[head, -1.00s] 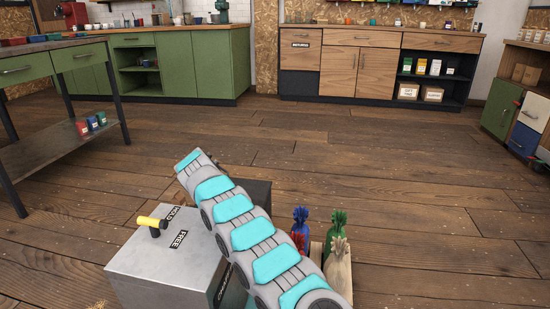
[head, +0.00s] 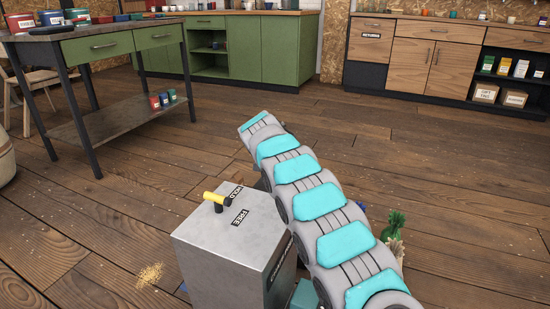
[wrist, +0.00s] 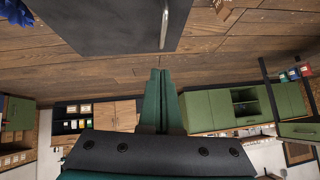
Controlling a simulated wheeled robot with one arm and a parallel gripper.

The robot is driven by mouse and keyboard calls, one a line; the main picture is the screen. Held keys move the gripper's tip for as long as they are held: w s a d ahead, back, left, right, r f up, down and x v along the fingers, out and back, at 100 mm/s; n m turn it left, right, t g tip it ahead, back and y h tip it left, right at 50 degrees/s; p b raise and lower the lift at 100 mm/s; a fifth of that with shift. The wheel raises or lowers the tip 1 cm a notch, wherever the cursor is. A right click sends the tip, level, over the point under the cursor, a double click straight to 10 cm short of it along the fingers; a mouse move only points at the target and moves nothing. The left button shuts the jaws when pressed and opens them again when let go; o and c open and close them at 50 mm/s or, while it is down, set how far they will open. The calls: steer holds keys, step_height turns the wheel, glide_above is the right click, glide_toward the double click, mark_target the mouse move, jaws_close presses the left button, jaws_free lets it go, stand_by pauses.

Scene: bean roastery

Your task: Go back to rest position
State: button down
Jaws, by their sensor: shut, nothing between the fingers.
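My gripper (wrist: 160,73) shows in the wrist view as two green fingers pressed together, with nothing between them. In the head view my arm reaches from the bottom right up to the middle. Its end points away, and the fingers are hidden there.
A metal box (head: 225,260) with a yellow-handled lever (head: 216,199) stands close left of my arm. Green and tan bags (head: 394,226) are partly hidden right of it. A green workbench (head: 112,43) stands at left. Open floor (head: 330,130) lies ahead, before the cabinets (head: 420,55).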

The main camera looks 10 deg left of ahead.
steer(key=s+d+r+g+h+p, duration=0.1)
steer(key=s+d+r+p, duration=0.1)
steer(key=s+d+r, duration=0.5)
steer(key=s+d+r+g+h+p, duration=0.1)
steer(key=s+d+r, duration=0.25)
steer(key=d, duration=0.65)
steer(key=s+d+r+g+p, duration=0.3)
steer(key=s+d, duration=1.1)
steer(key=s, duration=0.1)
steer(key=s+d+f+n+g+y+p, duration=0.1)
steer(key=s+d+g+p, duration=0.1)
steer(key=s, duration=1.7)
steer(key=s+d+f+n+g+y+p, duration=0.1)
steer(key=s+d+n+g+p, duration=0.1)
steer(key=s, duration=1.8)
steer(key=shift+s+g+p, duration=0.15)
steer(key=shift+g+p, duration=0.75)
steer(key=shift+p, duration=0.15)
steer(key=shift+d, duration=0.1)
